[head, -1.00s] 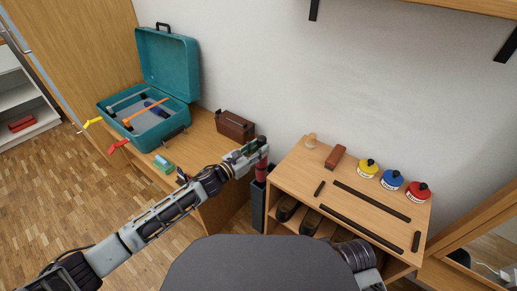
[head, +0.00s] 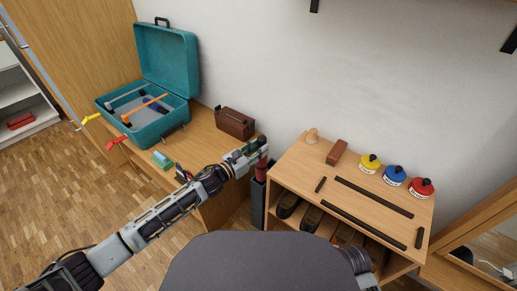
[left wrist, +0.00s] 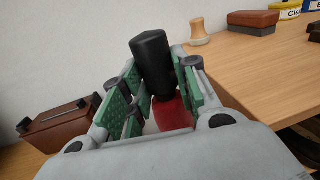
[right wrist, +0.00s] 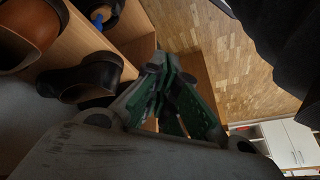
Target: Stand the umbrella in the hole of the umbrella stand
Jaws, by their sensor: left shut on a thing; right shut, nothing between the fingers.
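The umbrella is red with a black handle. My left gripper (head: 257,154) is shut on it, and the umbrella (head: 261,172) points downward below the fingers. In the left wrist view the black handle (left wrist: 152,62) stands up between the green finger pads, with red below it. The dark grey umbrella stand (head: 257,208) is on the floor between the two wooden units, right below the umbrella. The umbrella's lower end meets the stand's top in the picture; I cannot tell whether it is inside the hole. My right gripper (right wrist: 172,75) is shut and empty, beside the shoe shelf.
A wooden shoe cabinet (head: 305,178) stands close right of the stand, with polish tins and a brush on top. Shoes (right wrist: 90,76) lie near my right gripper.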

